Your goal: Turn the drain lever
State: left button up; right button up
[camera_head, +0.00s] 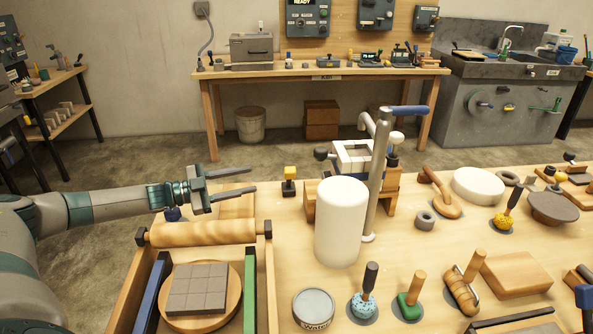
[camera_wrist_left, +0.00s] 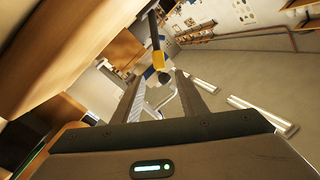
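A sink cabinet (camera_head: 500,88) stands at the far back right. On its front, a green-handled lever (camera_head: 546,106) shows at the right, and it looks like the drain lever; it is small at this distance. A round wheel (camera_head: 480,103) is on the same front, to the left. My left gripper (camera_head: 252,179) is open and empty above the left part of the near workbench, far from the sink. Its parted fingers (camera_wrist_left: 160,78) also show in the left wrist view, with nothing held between them. My right gripper is in neither view.
The near workbench (camera_head: 290,285) holds a white cylinder (camera_head: 341,225), a blue-handled metal post (camera_head: 379,170), and several tools. A wooden roller (camera_head: 203,233) lies below my left gripper. Another bench (camera_head: 320,76) stands at the back. Open floor (camera_head: 500,151) lies before the sink.

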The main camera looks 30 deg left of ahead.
aim_at(289, 178)
pick_arm(q)
jog(key=shift+d, duration=0.2)
